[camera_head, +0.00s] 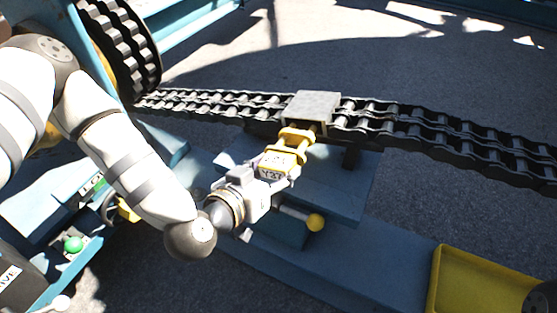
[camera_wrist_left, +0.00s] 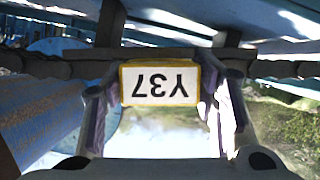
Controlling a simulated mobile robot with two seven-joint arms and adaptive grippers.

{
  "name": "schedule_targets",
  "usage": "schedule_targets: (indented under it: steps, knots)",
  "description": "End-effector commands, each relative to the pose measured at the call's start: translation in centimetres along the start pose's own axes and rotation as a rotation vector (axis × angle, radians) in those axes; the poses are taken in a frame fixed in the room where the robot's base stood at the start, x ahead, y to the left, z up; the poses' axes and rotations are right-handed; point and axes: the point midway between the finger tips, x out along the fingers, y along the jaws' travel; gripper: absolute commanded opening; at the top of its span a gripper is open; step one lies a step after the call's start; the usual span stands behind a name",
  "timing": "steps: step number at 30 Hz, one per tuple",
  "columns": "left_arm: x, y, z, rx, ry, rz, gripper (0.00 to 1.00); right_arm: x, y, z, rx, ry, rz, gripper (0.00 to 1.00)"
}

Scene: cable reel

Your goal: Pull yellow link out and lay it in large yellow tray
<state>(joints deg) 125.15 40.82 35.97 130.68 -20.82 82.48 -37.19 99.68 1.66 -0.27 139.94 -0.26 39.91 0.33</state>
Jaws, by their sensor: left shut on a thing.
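The yellow link (camera_head: 297,137) shows at the near side of the chain, against the grey block (camera_head: 313,107). Its white label, edged in yellow, reads Y37 and appears upside down in the left wrist view (camera_wrist_left: 160,84). My left gripper (camera_head: 278,170) is shut on the link's near, labelled end, with a finger on each side of the label. The link's far end meets the chain beneath the block; how far it sits inside is hidden. The large yellow tray (camera_head: 441,278) is at the lower right, partly cut off. My right gripper is not in view.
The black double chain (camera_head: 410,124) runs across behind my gripper, from a ribbed black reel (camera_head: 128,48) at upper left. A yellow-knobbed lever (camera_head: 315,222) stands just right of my wrist. The blue bench (camera_head: 350,262) between there and the tray is clear.

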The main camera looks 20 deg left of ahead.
Motion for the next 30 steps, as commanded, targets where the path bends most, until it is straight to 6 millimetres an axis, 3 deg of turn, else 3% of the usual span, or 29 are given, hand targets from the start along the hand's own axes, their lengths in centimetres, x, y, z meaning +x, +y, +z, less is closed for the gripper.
schedule_targets:
  steps: [30]
  knots:
    - [-5.5,0.1,2.1,-0.001,0.004,0.001,0.09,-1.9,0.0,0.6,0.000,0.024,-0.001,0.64]
